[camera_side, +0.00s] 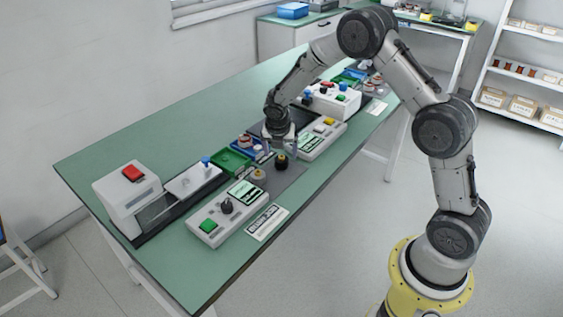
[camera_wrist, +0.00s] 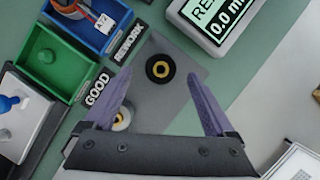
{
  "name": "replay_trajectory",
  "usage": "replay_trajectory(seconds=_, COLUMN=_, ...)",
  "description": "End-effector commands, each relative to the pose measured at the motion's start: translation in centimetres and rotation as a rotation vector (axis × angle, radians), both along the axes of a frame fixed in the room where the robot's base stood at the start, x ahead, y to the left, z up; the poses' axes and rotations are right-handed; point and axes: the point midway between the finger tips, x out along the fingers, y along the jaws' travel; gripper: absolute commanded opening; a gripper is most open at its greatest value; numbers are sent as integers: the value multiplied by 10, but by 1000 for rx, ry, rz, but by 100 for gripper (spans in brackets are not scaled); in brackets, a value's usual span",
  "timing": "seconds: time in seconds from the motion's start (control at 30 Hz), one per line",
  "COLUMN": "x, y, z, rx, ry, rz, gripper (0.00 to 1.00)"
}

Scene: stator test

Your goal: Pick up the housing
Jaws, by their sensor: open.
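A round black part (camera_wrist: 160,69) with a brass-coloured ring in its centre sits on a grey pad (camera_wrist: 185,58); it also shows in the side view (camera_side: 282,162). A paler round part with a brass centre (camera_wrist: 121,117) is on the same pad, partly hidden behind my left finger; it shows in the side view too (camera_side: 258,176). I cannot tell for certain which is the housing. My gripper (camera_wrist: 160,78) is open and empty, pointing down above the pad, its fingertips either side of the black part in the wrist view. It also shows in the side view (camera_side: 281,146).
A green bin marked GOOD (camera_wrist: 33,77) is empty; a blue bin marked REWORK (camera_wrist: 122,17) holds parts. A tester with a screen (camera_side: 325,139) stands behind the pad, another with a green button (camera_side: 228,213) in front. A boxy machine with a red button (camera_side: 128,190) is at left.

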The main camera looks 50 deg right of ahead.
Motion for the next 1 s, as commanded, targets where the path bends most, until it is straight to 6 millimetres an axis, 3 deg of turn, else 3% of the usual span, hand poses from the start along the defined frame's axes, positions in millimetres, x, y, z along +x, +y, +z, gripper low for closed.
replay_trajectory(seconds=0.23, x=6, y=-13, z=-32, rx=0, ry=2, rz=-2, gripper=90)
replay_trajectory(seconds=0.5, x=8, y=-14, z=-35, rx=-1, ry=-1, rz=-1, gripper=88)
replay_trajectory(seconds=1.0, x=7, y=-14, z=-35, rx=0, ry=0, rz=0, gripper=0)
